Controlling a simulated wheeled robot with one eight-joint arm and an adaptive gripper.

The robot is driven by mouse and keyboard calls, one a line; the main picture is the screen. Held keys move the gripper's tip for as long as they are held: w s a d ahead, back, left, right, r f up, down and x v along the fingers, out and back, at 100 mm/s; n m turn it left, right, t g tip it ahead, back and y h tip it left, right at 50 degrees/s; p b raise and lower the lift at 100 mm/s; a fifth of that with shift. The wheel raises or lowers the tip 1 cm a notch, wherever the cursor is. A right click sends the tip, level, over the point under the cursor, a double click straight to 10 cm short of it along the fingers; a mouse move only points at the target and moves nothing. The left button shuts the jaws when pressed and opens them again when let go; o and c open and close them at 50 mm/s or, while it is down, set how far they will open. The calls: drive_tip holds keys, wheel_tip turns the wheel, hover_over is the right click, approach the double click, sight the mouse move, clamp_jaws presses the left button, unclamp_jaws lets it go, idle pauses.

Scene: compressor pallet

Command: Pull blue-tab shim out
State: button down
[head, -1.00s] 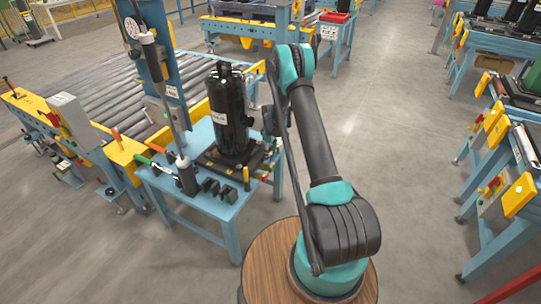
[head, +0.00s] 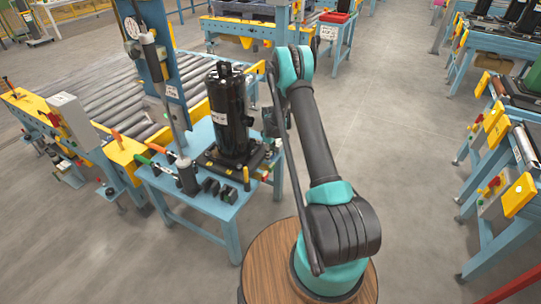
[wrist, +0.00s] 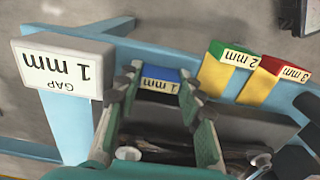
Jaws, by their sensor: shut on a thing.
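The blue-tab shim (wrist: 160,73) shows in the wrist view as a blue tab with a white "1 mm" label. My gripper (wrist: 161,84) has its two fingers on either side of this tab and is shut on it. The rest of the shim is hidden below the tab and between the fingers. In the head view the shim cannot be made out, and my arm stands to the right of the black compressor (head: 231,115) on its blue table.
In the wrist view a green-topped "2 mm" tab (wrist: 216,49) and a red-topped "3 mm" tab (wrist: 271,66) stand right of the fingers. A white "GAP 1 mm" sign (wrist: 65,66) is at left.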

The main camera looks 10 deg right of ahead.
sight(279, 157)
drive_tip(key=shift+s+d, duration=0.75)
drive_tip(key=shift+d, duration=0.25)
drive_tip(key=shift+s+d, duration=0.7)
drive_tip(key=shift+d, duration=0.3)
drive_tip(key=c, duration=1)
unclamp_jaws()
drive_tip(key=shift+o, duration=0.2)
wheel_tip(279, 157, up, 8)
